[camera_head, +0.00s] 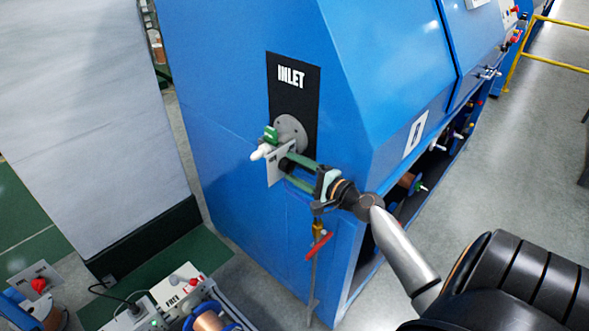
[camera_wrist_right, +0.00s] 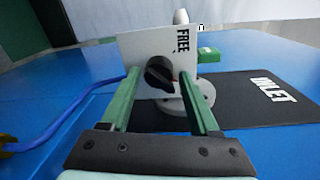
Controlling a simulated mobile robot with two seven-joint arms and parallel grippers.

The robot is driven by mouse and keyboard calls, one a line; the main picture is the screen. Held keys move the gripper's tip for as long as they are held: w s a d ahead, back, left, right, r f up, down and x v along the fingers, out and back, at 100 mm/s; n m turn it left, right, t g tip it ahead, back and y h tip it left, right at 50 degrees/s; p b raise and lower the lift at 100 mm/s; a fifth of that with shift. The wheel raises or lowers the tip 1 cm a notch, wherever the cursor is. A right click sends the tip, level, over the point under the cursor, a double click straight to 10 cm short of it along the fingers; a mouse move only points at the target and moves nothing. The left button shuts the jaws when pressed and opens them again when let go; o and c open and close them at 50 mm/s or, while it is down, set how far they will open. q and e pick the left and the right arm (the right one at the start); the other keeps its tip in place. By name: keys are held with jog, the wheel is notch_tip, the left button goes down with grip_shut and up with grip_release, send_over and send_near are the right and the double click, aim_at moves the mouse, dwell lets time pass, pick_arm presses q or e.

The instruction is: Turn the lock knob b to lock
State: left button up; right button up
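The lock knob (camera_wrist_right: 159,73) is a dark round knob with a small red mark, on a pale plate (camera_wrist_right: 128,48) lettered "FREE" in the right wrist view. In the head view the plate (camera_head: 273,171) stands out from the blue machine below the "INLET" sign. My right gripper (camera_head: 286,168) reaches it from the right. Its two green fingers are apart, one on each side of the knob, and it also shows in the right wrist view (camera_wrist_right: 158,78). Narrow gaps seem to show beside the knob; contact is unclear. My left gripper is not in view.
A grey round flange (camera_head: 291,131) and a green and white fitting (camera_head: 268,143) sit by the plate. A red-handled valve (camera_head: 319,246) hangs below my right gripper. A blue hose (camera_wrist_right: 85,115) runs left of it. Another "FREE" unit (camera_head: 178,285) stands lower left.

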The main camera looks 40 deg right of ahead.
jog(key=shift+o, duration=0.8)
jog(key=shift+s+f, duration=0.1)
jog(key=shift+s, duration=0.05)
jog(key=s+d+b, duration=0.1)
jog(key=s+b, duration=0.1)
jog(key=s, duration=1)
jog(key=shift+r, duration=0.45)
jog(key=shift+f, duration=0.1)
